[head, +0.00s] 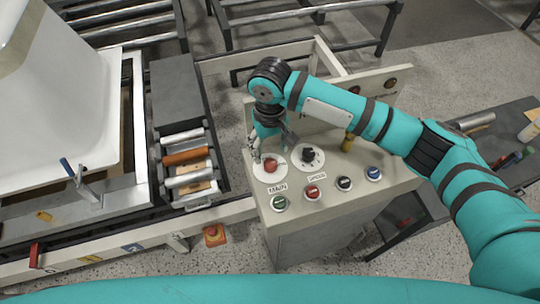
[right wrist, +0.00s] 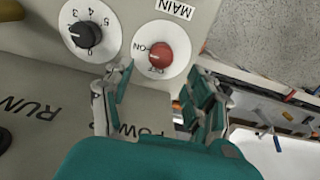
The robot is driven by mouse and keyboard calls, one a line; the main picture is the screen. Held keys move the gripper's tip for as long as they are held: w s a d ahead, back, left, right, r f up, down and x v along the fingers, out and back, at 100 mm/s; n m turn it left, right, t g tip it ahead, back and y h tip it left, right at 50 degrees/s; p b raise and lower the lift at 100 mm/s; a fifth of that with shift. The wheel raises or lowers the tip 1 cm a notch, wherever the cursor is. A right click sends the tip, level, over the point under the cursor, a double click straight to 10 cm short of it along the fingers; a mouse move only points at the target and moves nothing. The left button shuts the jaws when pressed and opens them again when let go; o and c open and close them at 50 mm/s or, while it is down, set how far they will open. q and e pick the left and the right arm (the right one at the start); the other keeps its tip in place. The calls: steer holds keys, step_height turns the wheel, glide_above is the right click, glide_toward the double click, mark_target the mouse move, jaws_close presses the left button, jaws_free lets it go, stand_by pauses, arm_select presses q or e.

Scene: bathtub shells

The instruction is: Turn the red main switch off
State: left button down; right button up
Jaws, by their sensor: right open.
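The red main switch (head: 270,166) is a round knob on a white disc on the beige control console, above the MAIN label (head: 277,188). In the right wrist view the red switch (right wrist: 160,54) shows between and just beyond my fingertips, with ON and OFF marks on its disc. Which mark it points at is too small to tell. My right gripper (head: 271,149) is open above the switch's far side; in the right wrist view its two fingers (right wrist: 157,78) are spread and empty, apart from the knob. My left gripper is not in view.
A black numbered dial (head: 308,154) sits right beside the switch. Green (head: 279,202), red (head: 312,191), black (head: 344,183) and blue (head: 373,173) buttons line the console's front. A roller unit (head: 185,157) and a large white shell (head: 50,100) stand to the left.

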mark_target(270, 162)
step_height(270, 162, down, 4)
steer(key=shift+s+f+p, duration=0.1)
steer(key=shift+p, duration=0.2)
steer(key=shift+f, duration=0.7)
steer(key=c, duration=1.1)
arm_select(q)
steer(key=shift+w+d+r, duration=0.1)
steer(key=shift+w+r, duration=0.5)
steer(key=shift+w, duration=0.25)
arm_select(e)
steer(key=shift+c, duration=0.2)
